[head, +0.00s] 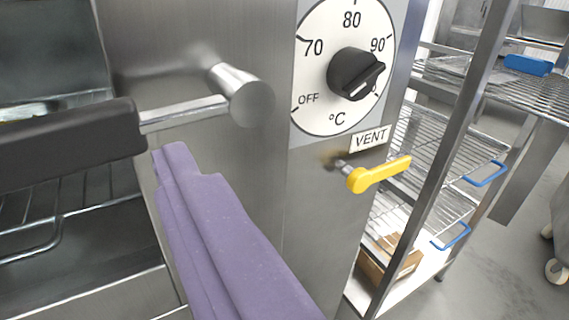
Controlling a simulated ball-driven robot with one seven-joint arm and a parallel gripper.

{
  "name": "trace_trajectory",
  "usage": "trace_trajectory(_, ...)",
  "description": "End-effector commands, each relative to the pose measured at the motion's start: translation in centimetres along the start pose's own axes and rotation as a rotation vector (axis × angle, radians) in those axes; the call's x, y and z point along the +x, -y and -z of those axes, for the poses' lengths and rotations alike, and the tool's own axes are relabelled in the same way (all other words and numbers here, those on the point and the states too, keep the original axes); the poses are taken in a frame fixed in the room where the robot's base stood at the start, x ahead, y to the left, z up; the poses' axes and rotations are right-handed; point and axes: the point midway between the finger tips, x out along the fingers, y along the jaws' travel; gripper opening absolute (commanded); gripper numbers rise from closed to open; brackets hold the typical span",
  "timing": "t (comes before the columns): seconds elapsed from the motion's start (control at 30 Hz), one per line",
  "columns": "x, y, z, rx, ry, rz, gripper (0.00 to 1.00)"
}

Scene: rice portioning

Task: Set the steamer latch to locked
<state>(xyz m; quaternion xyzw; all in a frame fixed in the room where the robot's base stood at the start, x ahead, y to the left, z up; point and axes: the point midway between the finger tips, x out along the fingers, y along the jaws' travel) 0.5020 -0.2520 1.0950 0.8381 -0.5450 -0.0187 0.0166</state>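The steamer's latch is a round steel pivot (247,100) on the steel front. Its arm runs left, close to level, to a thick black grip (70,143) that the left picture edge cuts off. My purple gripper (180,158) reaches up from the bottom of the head view. Its fingers lie together with no gap showing, and nothing is seen held. The tip is just below the latch arm, right of the grip's end and below left of the pivot. I cannot tell whether it touches the arm.
A temperature dial (352,75) is right of the latch. Below it are a VENT label (370,138) and a yellow lever (380,174) sticking out right. Wire racks show behind the grip on the left. A wire shelf unit (452,110) stands at right, with open floor beyond.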

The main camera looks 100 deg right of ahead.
Motion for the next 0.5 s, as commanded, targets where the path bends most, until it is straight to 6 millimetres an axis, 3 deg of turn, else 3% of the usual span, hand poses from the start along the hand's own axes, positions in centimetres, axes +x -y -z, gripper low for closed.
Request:
trace_trajectory(0.1, 0.9, -0.9, -0.5, -0.018, -0.012, -0.033, 1.00)
trace_trajectory(0.5, 7.1, -0.9, -0.3, -0.014, -0.012, -0.028, 1.00)
